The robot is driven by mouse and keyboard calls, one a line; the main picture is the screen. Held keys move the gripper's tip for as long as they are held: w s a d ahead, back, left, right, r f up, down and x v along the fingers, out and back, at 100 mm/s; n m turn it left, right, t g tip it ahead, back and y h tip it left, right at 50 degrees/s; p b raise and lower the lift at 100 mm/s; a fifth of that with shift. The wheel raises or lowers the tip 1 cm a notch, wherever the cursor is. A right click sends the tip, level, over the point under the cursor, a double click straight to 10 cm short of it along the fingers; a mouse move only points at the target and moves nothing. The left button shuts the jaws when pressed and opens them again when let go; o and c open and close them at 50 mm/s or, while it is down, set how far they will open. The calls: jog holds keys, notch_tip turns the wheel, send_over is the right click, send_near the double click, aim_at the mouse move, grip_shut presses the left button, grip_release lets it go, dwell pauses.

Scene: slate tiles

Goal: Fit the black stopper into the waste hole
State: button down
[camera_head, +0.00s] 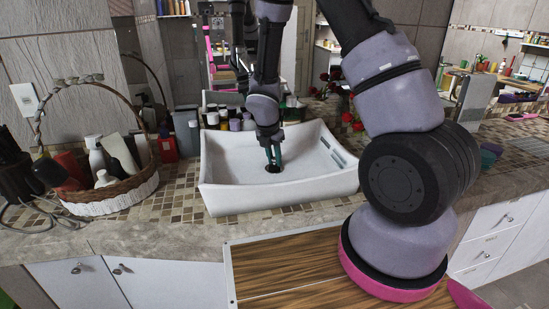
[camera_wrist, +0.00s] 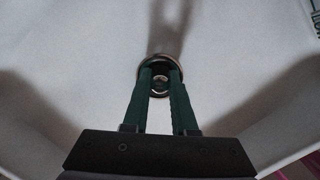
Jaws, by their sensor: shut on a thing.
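The white basin (camera_head: 225,165) has a dark waste hole (camera_head: 272,169) in its floor. In the wrist view the hole shows as a round metal rim (camera_wrist: 158,56) around my fingertips. My gripper (camera_head: 273,157) points down into the basin, with its green fingertips (camera_wrist: 160,72) right at the hole. It is shut on the black stopper (camera_wrist: 160,71), of which only a small dark part shows between the fingers. The fingers hide most of it, so I cannot tell whether it sits in the hole or just above it.
A wicker basket (camera_head: 110,195) with bottles stands left of the basin. Several bottles and jars (camera_head: 232,121) line the back edge. The basin walls rise around my gripper. A mosaic counter (camera_head: 185,210) surrounds the basin, with a wooden panel (camera_head: 285,270) in front.

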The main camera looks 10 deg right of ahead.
jog(key=shift+f, duration=0.35)
jog(key=c, duration=0.7)
grip_release()
jog(key=shift+r, duration=0.15)
